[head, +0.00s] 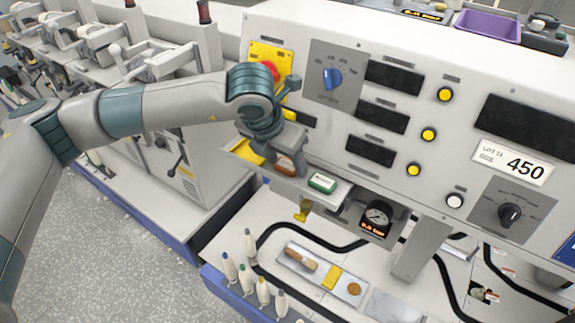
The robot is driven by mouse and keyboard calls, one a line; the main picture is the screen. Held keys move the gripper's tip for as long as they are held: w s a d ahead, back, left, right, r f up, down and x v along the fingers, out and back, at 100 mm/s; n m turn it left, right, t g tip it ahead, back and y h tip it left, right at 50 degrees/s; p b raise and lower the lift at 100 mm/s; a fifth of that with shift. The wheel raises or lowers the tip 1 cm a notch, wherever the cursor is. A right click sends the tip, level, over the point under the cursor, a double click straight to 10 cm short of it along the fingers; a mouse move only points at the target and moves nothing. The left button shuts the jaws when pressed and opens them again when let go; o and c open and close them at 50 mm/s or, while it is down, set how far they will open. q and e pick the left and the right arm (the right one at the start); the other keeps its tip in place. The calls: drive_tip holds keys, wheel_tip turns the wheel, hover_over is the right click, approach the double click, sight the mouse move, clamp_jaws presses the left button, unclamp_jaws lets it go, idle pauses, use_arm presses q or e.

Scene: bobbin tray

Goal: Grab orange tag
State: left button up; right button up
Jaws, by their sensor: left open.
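An orange-brown tag (285,168) lies on the narrow shelf under the control panel, partly hidden by my left gripper. My left gripper (284,153) is open and points down right over this tag. I cannot tell whether its fingers touch the tag. A green tag (322,182) with a pale rim lies on the same shelf just to the right. My right gripper is not in view.
The control panel (420,60) rises close behind the gripper. A gauge (377,217) sits right of the shelf. Below are a tray (315,282) with a wooden bobbin and a yellow block, and several upright bobbins (263,291).

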sight(285, 167)
use_arm(q)
drive_tip(key=c, duration=0.8)
drive_tip(key=shift+r, duration=0.15)
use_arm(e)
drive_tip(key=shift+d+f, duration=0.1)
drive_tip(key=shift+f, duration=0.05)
